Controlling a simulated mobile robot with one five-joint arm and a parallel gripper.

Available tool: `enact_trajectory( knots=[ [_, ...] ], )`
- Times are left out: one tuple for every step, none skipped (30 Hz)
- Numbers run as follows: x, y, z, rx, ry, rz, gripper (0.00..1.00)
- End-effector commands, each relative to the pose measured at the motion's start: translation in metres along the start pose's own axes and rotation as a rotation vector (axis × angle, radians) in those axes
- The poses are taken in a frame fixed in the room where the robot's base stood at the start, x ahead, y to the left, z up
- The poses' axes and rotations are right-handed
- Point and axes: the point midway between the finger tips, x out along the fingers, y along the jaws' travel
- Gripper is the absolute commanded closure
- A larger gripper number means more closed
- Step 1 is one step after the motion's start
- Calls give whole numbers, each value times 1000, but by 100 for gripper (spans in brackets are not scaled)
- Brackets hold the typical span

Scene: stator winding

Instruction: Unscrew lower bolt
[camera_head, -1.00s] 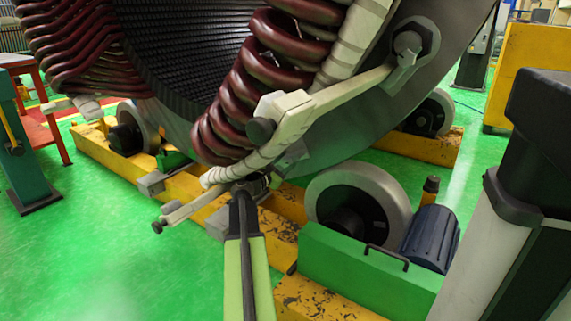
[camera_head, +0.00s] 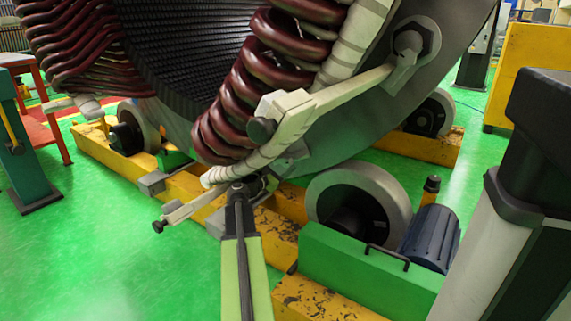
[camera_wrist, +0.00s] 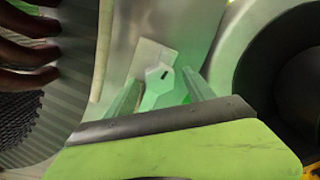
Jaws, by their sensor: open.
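My gripper (camera_head: 243,186) is at the end of my green arm, low at the stator's bottom edge, just under the wrapped white end of a support arm. In the wrist view my gripper (camera_wrist: 161,78) is open, with one finger on each side of a pale, faceted bolt-like part (camera_wrist: 165,92) with a small dark slot. Whether the fingers touch it I cannot tell. This part looks like the lower bolt; in the head view it is hidden behind my gripper. A large upper bolt (camera_head: 408,43) sits on the grey stator ring (camera_head: 345,140).
Dark red coils (camera_head: 232,115) and a pale clamp block (camera_head: 285,112) hang just above my gripper. A yellow base beam (camera_head: 110,157), a grey roller (camera_head: 365,190) and a green motor housing (camera_head: 350,265) stand close by. The green floor is free at the lower left.

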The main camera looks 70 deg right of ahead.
Motion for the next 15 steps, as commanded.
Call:
enact_trajectory(
  knots=[
    [-16, -1, 1, 0, 2, 4, 38],
    [-25, -2, 1, 0, 2, 4, 38],
    [-37, -2, 1, 0, 2, 4, 38],
    [-46, -2, 1, 0, 2, 5, 38],
    [-54, -2, 1, 0, 2, 4, 38],
    [-66, -2, 1, 0, 2, 5, 38],
    [-74, -2, 1, 0, 2, 4, 38],
    [-83, -2, 1, 0, 2, 4, 38],
    [-94, -2, 1, 0, 2, 5, 38],
    [-101, -2, 1, 0, 2, 3, 38],
    [-109, -2, 1, 0, 2, 4, 38],
    [-118, -2, 0, 0, 2, 4, 38],
    [-124, -2, 1, 0, 2, 3, 38],
    [-130, -2, 0, 0, 2, 4, 38],
    [-136, -1, 0, 0, 2, 3, 38]
  ],
)
